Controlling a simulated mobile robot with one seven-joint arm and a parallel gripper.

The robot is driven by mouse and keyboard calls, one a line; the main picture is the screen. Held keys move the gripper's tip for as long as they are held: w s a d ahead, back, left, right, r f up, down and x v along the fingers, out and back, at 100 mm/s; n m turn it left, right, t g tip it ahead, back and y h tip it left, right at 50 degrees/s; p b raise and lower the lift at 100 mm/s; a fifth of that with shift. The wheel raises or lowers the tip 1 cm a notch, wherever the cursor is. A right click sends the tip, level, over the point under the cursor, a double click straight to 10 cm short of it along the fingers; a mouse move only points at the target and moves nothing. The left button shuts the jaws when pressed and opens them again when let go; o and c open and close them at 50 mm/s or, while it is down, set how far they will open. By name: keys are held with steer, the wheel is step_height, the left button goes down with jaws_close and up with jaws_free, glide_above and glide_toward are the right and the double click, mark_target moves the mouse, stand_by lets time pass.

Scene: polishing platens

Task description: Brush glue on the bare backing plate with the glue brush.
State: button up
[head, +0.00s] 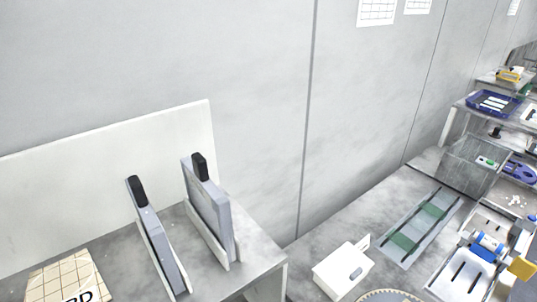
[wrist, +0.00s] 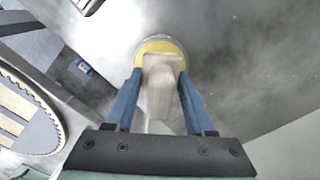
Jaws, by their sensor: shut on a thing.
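In the wrist view my gripper (wrist: 160,78) has its two blue fingers closed on a pale, blocky piece that looks like the handle of the glue brush (wrist: 159,95). Its far end meets a round yellow area with a pale rim, which looks like a glue pot (wrist: 158,45). The bristles are hidden, and I cannot tell whether the brush stands inside the pot or just above it. My gripper does not show in the head view. I cannot pick out the bare backing plate with certainty in either view.
A toothed round rim (wrist: 52,108) with beige strips inside lies left in the wrist view. In the head view, two upright grey plates (head: 209,205) stand on the left bench. A white box (head: 343,270) and a green-marked strip (head: 422,230) lie on the right bench.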

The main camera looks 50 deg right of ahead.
steer(key=shift+r+p, duration=2.5)
steer(key=shift+r, duration=0.4)
steer(key=shift+w+f, duration=0.1)
steer(key=shift+w+a+f+b, duration=0.15)
steer(key=shift+w+a+b, duration=0.1)
steer(key=shift+b, duration=0.2)
steer(key=w+a+n+b, duration=0.3)
steer(key=a+n+b, duration=0.3)
steer(key=a, duration=0.4)
steer(key=w+a+f+n+b, duration=0.1)
steer(key=w+a+n+b, duration=0.3)
steer(key=a+b, duration=0.4)
steer(key=shift+a+n+b, duration=0.3)
steer(key=shift+a+n, duration=0.6)
steer(key=shift+a, duration=0.35)
